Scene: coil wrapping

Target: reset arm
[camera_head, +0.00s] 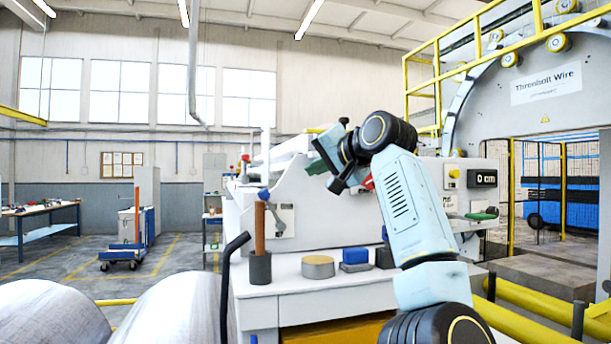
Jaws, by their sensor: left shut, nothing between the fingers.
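One arm of mine rises from the lower right and bends at a black wrist joint. The fingers are small and partly merge with the machine behind.
The bench holds a dark cup with a brown rod (260,266), a round tan-topped tin (318,267) and a blue block (356,256). Large metal coils (180,310) lie at lower left. Yellow rails (530,325) run at lower right. A blue cart (122,255) stands on the open floor.

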